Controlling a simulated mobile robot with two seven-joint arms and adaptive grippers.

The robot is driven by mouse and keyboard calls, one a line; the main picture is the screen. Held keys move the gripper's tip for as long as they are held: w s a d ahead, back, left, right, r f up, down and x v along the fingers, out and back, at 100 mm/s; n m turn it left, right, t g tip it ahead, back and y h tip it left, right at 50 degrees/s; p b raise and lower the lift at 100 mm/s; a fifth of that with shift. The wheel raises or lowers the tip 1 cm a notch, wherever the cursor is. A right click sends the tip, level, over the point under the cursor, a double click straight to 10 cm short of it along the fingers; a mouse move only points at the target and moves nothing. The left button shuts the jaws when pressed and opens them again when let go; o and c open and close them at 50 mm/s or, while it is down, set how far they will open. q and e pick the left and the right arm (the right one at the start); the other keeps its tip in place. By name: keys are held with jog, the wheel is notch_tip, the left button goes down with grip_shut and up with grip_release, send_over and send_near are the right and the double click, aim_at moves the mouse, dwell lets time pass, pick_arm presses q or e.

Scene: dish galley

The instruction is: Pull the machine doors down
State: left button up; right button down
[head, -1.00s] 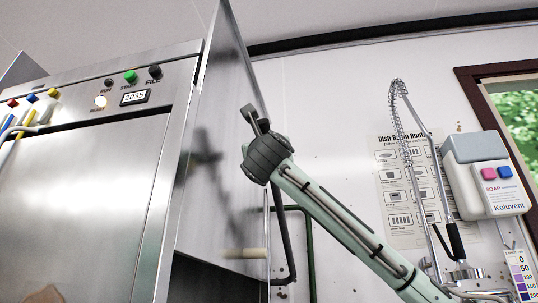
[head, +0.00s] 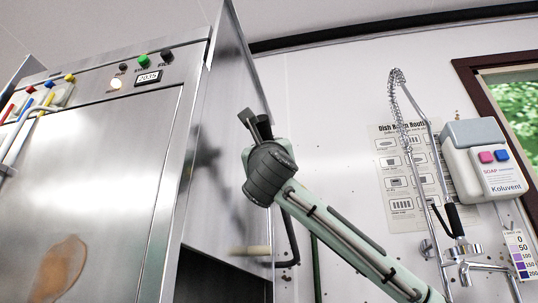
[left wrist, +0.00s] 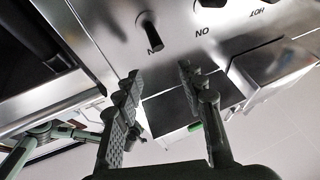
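The stainless machine fills the left of the head view. Its flat front panel (head: 110,170) and tall right side panel (head: 222,150) are upright. A pale bar handle (head: 250,250) sticks out low at the right side. My right gripper (head: 256,122) points up beside the side panel, above the handle and apart from it; its dark fingers are too small to judge their gap. My left gripper (left wrist: 160,70) shows only in the left wrist view. Its fingers are apart with nothing held, below a dark knob (left wrist: 152,30) on a metal panel marked ON and HOT.
The machine's control strip has buttons, a lit lamp and a 2035 display (head: 148,78). Coloured-tipped levers (head: 40,100) stand at the far left. A spring-hose faucet (head: 425,150), a poster (head: 400,205) and a soap dispenser (head: 482,165) are on the right wall.

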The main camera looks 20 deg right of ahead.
pick_arm(q)
jog(key=shift+s+r+t+h, duration=0.15)
jog(key=shift+s+r+t, duration=0.2)
jog(key=shift+r, duration=0.2)
jog(key=shift+s+r+t+h, duration=0.15)
jog(key=shift+s+r+t, duration=0.15)
jog(key=shift+r, duration=0.25)
